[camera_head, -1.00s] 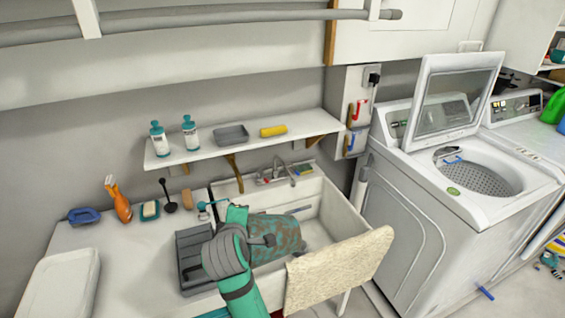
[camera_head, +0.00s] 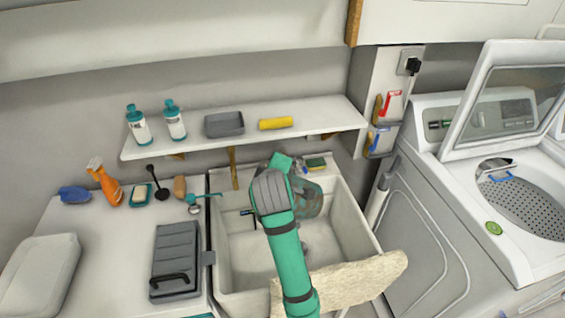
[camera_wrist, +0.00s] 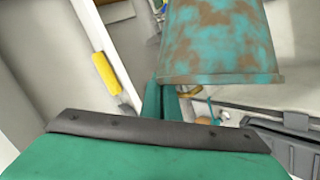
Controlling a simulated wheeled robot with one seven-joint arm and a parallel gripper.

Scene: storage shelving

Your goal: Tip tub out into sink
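The tub (camera_head: 312,198) is patchy teal and brown. In the head view it shows behind my forearm, over the back right part of the white sink (camera_head: 238,268), partly hidden. In the wrist view the tub (camera_wrist: 215,40) is large and close, with its rim toward the lower side of the picture. My gripper (camera_head: 284,165) is at the back of the sink near the taps. Its teal finger (camera_wrist: 160,98) meets the tub's rim, and it appears shut on it. The tub's inside is not visible.
A shelf (camera_head: 200,145) above holds bottles, a grey tray (camera_head: 224,124) and a yellow roll (camera_head: 275,123). A grey case (camera_head: 175,255) lies on the counter at left. An open washer (camera_head: 480,185) stands at right.

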